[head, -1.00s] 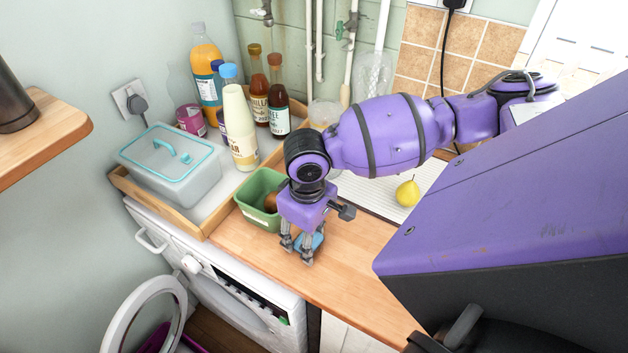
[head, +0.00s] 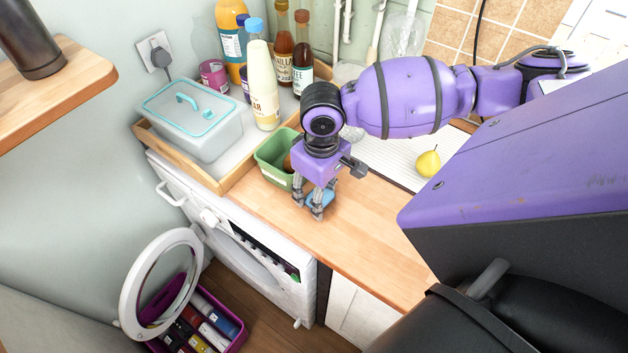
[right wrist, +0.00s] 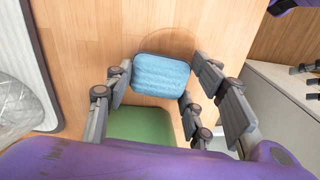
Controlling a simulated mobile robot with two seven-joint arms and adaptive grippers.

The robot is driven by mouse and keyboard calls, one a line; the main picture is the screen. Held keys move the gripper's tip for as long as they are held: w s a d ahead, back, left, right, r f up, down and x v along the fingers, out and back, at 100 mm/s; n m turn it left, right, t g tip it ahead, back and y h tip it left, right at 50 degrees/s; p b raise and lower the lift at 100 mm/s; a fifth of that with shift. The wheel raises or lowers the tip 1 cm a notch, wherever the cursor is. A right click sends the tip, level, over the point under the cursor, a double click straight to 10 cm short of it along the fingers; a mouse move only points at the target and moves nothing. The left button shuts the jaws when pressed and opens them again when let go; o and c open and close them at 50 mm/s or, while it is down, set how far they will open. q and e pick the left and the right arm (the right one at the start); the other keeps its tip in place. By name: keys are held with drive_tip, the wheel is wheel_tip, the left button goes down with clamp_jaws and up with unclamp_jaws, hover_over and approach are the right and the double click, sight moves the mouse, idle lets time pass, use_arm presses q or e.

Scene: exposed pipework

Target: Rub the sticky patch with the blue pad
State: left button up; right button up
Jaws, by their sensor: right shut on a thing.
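The blue pad (head: 322,198) is a small rounded block at the wooden worktop, beside the green tub. My right gripper (head: 314,205) points down and is shut on the pad, which also shows between its fingers in the right wrist view (right wrist: 160,74). A faint, slightly darker round patch (right wrist: 170,42) shows on the wood around the pad's far edge in the right wrist view; the pad covers part of it. I cannot tell whether the pad touches the wood.
The green tub (head: 268,168) stands close beside my right gripper. A wooden tray (head: 182,158) holds a lidded box (head: 190,122) and several bottles. A pear (head: 428,163) lies on the ribbed white board (head: 395,160). The worktop's front edge is near; bare wood extends right.

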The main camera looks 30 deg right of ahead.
sight(332, 209)
drive_tip(key=shift+s+d+f, duration=0.1)
drive_tip(key=shift+s+d, duration=0.25)
drive_tip(key=shift+s, duration=0.55)
drive_tip(key=shift+s+d+f, duration=0.1)
drive_tip(key=shift+s+d, duration=0.25)
drive_tip(key=shift+s, duration=0.55)
drive_tip(key=shift+s+d, duration=0.35)
drive_tip(key=shift+s, duration=0.55)
drive_tip(key=shift+w+a+r, duration=0.1)
drive_tip(key=shift+w+a, duration=0.15)
drive_tip(key=shift+w, duration=0.3)
drive_tip(key=shift+w+a+r, duration=0.1)
drive_tip(key=shift+w+a, duration=0.1)
drive_tip(key=shift+w, duration=0.35)
drive_tip(key=shift+w+a, duration=0.35)
drive_tip(key=shift+w, duration=0.5)
drive_tip(key=shift+w+a+f, duration=0.1)
drive_tip(key=shift+w+a, duration=0.25)
drive_tip(key=shift+w, duration=0.45)
drive_tip(key=shift+w+a, duration=0.3)
drive_tip(key=shift+w, duration=0.45)
use_arm(q)
drive_tip(key=shift+s+f, duration=0.4)
drive_tip(key=shift+s, duration=0.1)
